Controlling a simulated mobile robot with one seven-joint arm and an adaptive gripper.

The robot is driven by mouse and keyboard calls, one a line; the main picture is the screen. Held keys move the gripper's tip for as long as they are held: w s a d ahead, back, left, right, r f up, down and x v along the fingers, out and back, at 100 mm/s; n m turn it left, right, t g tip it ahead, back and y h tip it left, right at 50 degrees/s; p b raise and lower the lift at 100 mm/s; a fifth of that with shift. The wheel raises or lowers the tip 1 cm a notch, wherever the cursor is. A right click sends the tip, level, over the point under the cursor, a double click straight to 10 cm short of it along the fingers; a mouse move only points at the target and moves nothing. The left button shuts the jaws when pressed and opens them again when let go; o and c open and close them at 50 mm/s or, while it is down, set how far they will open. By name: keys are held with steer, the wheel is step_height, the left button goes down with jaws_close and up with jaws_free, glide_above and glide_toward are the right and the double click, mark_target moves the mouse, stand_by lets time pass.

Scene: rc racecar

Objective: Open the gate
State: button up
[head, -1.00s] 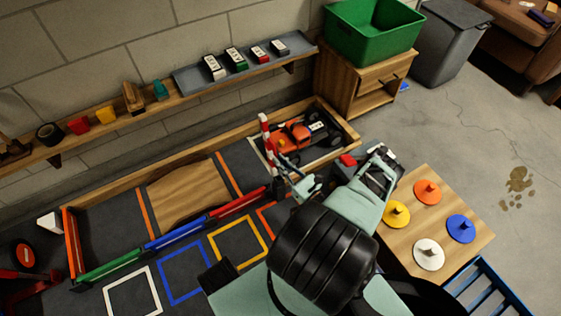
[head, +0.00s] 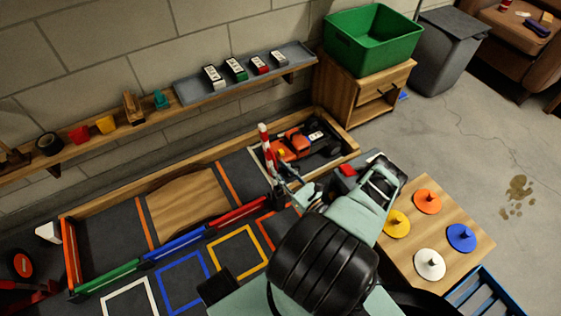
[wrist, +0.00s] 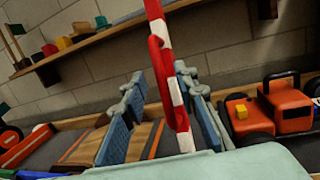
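The gate appears as a red and white striped bar (head: 265,140), standing roughly upright beside the orange car (head: 292,144). In the wrist view the bar (wrist: 160,32) rises through the middle of the picture, with a red loop handle (wrist: 157,65) on it. My gripper (head: 288,189) is at the bar's lower part. In the wrist view my gripper (wrist: 160,80) has its two blue-grey fingers apart, one on each side of the bar. The right finger looks closer to the bar; I cannot tell whether it touches. The bar's foot is hidden.
A low wooden wall (head: 110,200) runs behind the track, with a wooden ramp (head: 188,205) left of the gate. Green, blue and red barriers (head: 175,248) line the front. A small table (head: 425,226) with coloured discs stands to the right. A shelf (wrist: 100,42) hangs above.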

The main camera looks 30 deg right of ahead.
step_height(320, 180, up, 9)
stand_by(0.5)
